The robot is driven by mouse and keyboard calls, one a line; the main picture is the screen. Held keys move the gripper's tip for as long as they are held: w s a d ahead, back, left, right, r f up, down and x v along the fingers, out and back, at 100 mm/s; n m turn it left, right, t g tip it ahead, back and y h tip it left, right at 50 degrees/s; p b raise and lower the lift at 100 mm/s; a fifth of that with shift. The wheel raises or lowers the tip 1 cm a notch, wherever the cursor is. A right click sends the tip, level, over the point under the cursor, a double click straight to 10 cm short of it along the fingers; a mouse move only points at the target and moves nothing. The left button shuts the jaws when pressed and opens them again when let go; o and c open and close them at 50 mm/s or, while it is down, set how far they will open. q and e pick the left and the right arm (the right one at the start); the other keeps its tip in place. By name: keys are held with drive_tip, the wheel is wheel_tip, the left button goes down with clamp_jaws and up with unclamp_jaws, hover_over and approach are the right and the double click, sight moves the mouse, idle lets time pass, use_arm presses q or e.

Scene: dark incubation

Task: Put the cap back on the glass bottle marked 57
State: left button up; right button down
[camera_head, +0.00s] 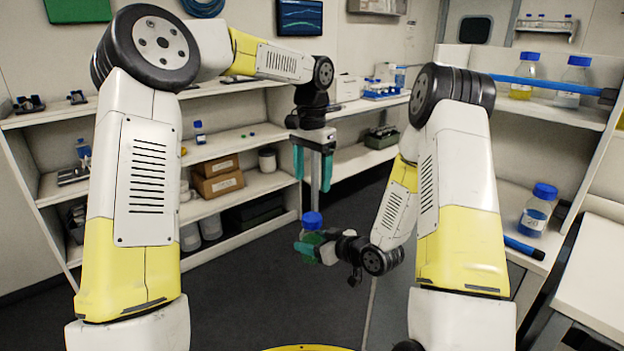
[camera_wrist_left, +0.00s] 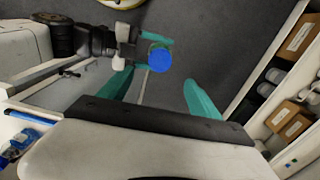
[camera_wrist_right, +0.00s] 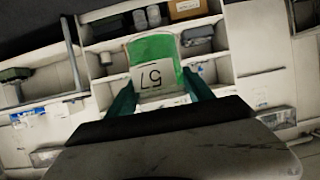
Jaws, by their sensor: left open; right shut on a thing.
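The glass bottle (camera_wrist_right: 158,72) shows its 57 label upside down and green contents in the right wrist view. My right gripper (camera_wrist_right: 160,95) is shut on it. In the head view the bottle (camera_head: 312,238) is held upright in mid-air, partly hidden by the right gripper (camera_head: 306,249). A blue cap (camera_head: 312,220) sits on its top; it also shows from above in the left wrist view (camera_wrist_left: 158,60). I cannot tell how tight it is. My left gripper (camera_head: 313,168) is open and empty, fingers down, above the cap and apart from it.
Blue-capped bottles stand on the right shelves (camera_head: 537,210), (camera_head: 523,76), (camera_head: 574,82). Cardboard boxes (camera_head: 217,178) and a small blue-capped bottle (camera_head: 199,132) are on the left shelves. The dark floor (camera_head: 255,285) around the held bottle is open.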

use_arm(q)
drive_tip(key=s+a+r+n+t, duration=0.35)
drive_tip(key=s+a+r, duration=0.35)
drive_tip(key=s+a, duration=0.55)
drive_tip(key=s+a+n+t+h, duration=0.1)
drive_tip(key=s+a+n, duration=0.1)
drive_tip(key=s, duration=0.5)
drive_tip(key=s+a+f+n+t+h, duration=0.1)
drive_tip(key=s+a+n, duration=0.2)
drive_tip(key=s, duration=0.3)
drive_tip(key=shift+s+f+t, duration=0.25)
drive_tip(key=shift+s+t, duration=0.1)
drive_tip(key=shift+n, duration=0.25)
